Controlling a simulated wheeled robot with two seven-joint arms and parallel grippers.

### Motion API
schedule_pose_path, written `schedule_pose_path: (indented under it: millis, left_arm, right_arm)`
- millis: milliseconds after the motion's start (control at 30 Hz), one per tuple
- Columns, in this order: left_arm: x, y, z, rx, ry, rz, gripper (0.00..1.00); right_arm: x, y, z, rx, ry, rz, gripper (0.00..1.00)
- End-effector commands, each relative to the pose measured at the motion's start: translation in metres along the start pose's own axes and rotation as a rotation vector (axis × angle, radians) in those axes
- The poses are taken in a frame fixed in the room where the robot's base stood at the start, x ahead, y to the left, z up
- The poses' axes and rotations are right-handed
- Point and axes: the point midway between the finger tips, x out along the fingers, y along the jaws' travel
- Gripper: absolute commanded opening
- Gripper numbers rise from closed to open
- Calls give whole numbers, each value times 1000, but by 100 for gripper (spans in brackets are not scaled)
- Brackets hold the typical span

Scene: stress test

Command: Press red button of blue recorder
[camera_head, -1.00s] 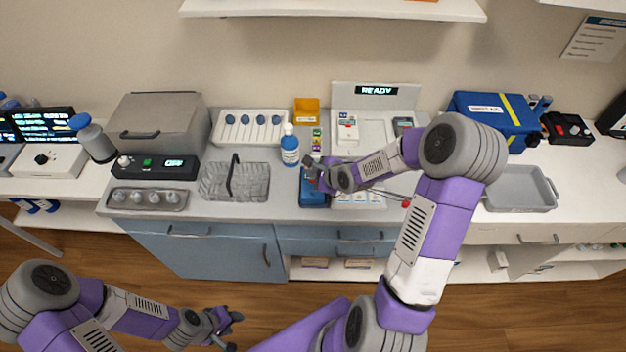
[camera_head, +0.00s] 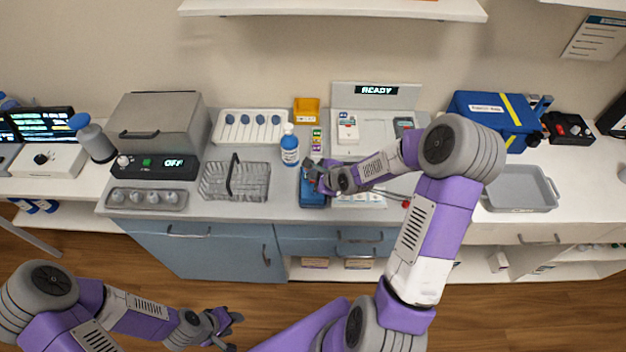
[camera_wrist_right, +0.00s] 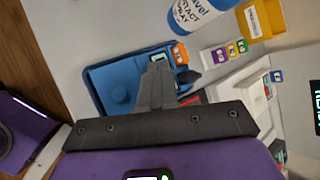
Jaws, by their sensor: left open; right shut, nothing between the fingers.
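The blue recorder (camera_head: 313,196) lies on the counter right of the blue-and-white spray bottle (camera_head: 289,150), partly hidden by my right gripper (camera_head: 309,172). In the right wrist view the recorder (camera_wrist_right: 107,78) shows a round dial, a small green-lit display and an orange tag. The shut, empty fingers of my right gripper (camera_wrist_right: 168,78) cover part of its right side. A red patch shows just right of the fingers; I cannot tell whether it is the recorder's button. Contact is not clear. My left gripper (camera_head: 232,327) is open and empty, low over the floor, away from the counter.
A wire basket (camera_head: 234,181) stands left of the bottle. An orange bin (camera_head: 306,109) and coloured tags are behind the recorder. A white device with a READY screen (camera_head: 376,91) stands to the right. A grey tray (camera_head: 520,190) sits farther right.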

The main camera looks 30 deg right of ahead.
Motion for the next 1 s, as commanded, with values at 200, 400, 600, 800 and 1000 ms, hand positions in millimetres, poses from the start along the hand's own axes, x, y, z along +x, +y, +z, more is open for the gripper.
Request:
schedule_pose_path:
  millis: [200,400,600,800,1000]
  left_arm:
    - [2,-1,0,0,0,0,43]
    - [3,-1,0,0,0,0,43]
    - [4,-2,0,0,0,0,43]
    - [4,-1,0,0,0,0,43]
    - [-1,0,0,0,0,0,43]
  right_arm:
    - [2,2,-2,1,0,0,0]
    - [4,3,-3,0,0,0,0]
    - [5,4,-4,0,0,0,0]
    - [5,4,-4,0,0,0,0]
    - [1,1,-1,0,1,1,0]
